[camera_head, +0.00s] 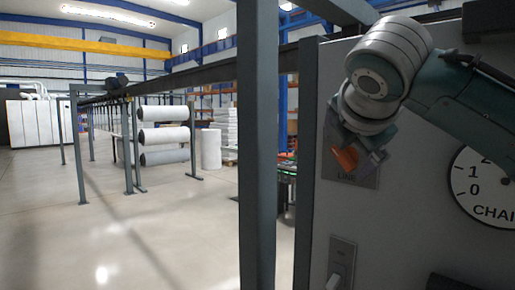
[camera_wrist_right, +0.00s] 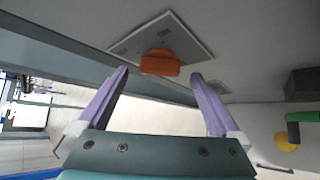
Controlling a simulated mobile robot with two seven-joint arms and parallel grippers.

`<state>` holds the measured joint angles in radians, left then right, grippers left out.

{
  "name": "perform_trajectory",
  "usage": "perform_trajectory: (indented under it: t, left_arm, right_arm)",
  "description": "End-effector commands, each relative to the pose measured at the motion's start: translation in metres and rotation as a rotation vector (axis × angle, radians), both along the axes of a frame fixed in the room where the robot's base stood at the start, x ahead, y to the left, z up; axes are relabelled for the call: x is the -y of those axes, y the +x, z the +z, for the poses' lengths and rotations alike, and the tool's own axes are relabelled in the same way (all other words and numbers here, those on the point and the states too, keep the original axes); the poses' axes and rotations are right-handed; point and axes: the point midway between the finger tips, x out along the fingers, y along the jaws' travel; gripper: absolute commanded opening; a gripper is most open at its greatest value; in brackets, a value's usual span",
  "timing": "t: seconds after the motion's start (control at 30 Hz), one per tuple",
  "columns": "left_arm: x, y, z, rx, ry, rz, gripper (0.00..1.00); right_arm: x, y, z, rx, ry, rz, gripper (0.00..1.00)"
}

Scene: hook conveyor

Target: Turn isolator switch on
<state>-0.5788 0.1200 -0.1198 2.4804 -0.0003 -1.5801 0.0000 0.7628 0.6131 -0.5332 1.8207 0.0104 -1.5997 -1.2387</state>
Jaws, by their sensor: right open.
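The isolator switch has an orange handle (camera_head: 345,158) on a grey square plate (camera_head: 365,176) on the panel, with part of a label below it. In the right wrist view the orange handle (camera_wrist_right: 160,62) stands out from its plate (camera_wrist_right: 185,37). My right gripper (camera_wrist_right: 160,73) is open, with one purple finger to either side of the handle's line. I cannot tell whether either finger touches it. In the head view my right gripper (camera_head: 367,158) and wrist partly cover the plate. My left gripper is not in view.
The light grey panel (camera_head: 400,240) carries a numbered dial (camera_head: 480,187) at right and a small lever switch (camera_head: 340,262) below. A dark post (camera_head: 257,150) stands left of the panel. A green-and-black knob (camera_wrist_right: 300,130) shows in the wrist view. Open floor lies at left.

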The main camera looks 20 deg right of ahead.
Motion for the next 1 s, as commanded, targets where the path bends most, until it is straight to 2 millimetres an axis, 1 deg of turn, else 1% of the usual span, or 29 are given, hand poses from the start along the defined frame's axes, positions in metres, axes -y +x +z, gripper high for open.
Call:
perform_trajectory:
  t: [0.03,0.1,0.23,0.57,0.67,1.0]
  left_arm:
    - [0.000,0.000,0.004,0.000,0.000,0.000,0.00]
    - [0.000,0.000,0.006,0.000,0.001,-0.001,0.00]
    - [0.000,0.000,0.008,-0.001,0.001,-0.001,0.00]
    - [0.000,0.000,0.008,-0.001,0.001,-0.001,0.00]
    - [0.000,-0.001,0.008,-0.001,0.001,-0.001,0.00]
    - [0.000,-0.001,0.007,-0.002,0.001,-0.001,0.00]
  right_arm:
    - [0.004,0.005,-0.003,-0.004,0.000,-0.003,1.00]
    - [0.008,0.012,-0.007,-0.002,0.000,-0.001,1.00]
    - [0.012,0.019,-0.013,0.000,0.001,-0.001,1.00]
    - [0.014,0.022,-0.016,0.001,0.001,0.001,1.00]
    - [0.014,0.022,-0.016,0.001,0.001,0.001,0.91]
    - [0.014,0.022,-0.016,0.001,0.001,0.001,0.53]
